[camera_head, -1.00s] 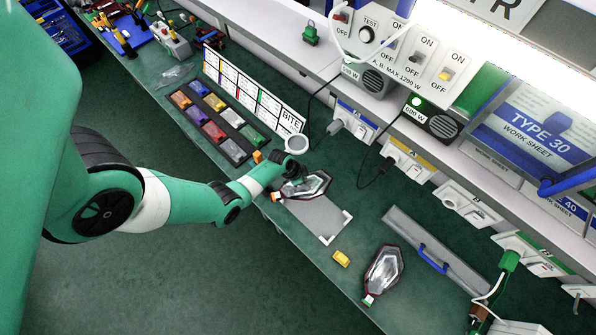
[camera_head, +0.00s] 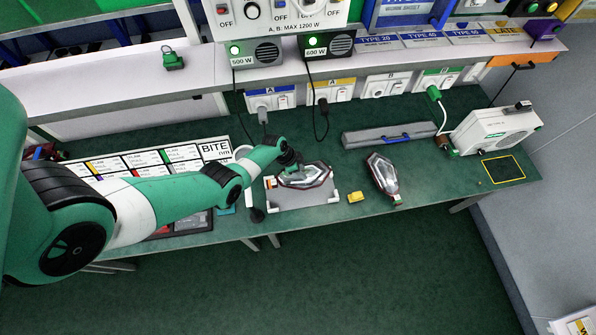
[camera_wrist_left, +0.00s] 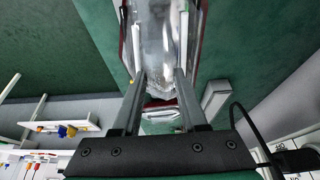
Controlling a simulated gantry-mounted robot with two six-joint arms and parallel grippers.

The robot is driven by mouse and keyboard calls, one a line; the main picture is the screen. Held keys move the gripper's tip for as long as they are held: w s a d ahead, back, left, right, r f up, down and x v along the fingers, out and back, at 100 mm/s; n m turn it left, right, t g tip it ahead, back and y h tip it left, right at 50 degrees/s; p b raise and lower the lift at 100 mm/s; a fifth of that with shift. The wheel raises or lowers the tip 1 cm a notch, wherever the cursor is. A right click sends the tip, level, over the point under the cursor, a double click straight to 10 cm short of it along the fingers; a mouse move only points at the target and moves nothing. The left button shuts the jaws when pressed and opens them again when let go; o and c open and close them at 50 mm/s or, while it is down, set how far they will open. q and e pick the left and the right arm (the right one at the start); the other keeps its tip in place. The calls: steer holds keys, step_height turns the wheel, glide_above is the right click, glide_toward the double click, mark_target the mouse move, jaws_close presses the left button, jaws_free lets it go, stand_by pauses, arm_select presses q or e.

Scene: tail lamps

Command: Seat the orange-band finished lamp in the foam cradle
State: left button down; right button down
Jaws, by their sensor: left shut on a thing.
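A clear tail lamp with a dark red rim (camera_head: 318,175) is at my left gripper (camera_head: 290,160), with a small orange part at its left end. In the left wrist view, the two fingers of the left gripper (camera_wrist_left: 160,78) are closed on the clear lamp body (camera_wrist_left: 165,35). In the head view the lamp is over the back part of a grey plate (camera_head: 300,197) with white corner brackets; I cannot tell whether it touches. I cannot pick out the foam cradle for sure. My right gripper is not in view.
A second tail lamp (camera_head: 383,172) lies to the right, with a yellow block (camera_head: 356,197) between it and the plate. A long grey case with a blue handle (camera_head: 390,135) lies behind. A white machine (camera_head: 497,130) stands right. A yellow-outlined square (camera_head: 503,169) is bare.

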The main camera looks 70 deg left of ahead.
arm_select(q)
steer(key=shift+w+d+r, duration=0.1)
steer(key=shift+d, duration=0.15)
steer(key=shift+w, duration=0.1)
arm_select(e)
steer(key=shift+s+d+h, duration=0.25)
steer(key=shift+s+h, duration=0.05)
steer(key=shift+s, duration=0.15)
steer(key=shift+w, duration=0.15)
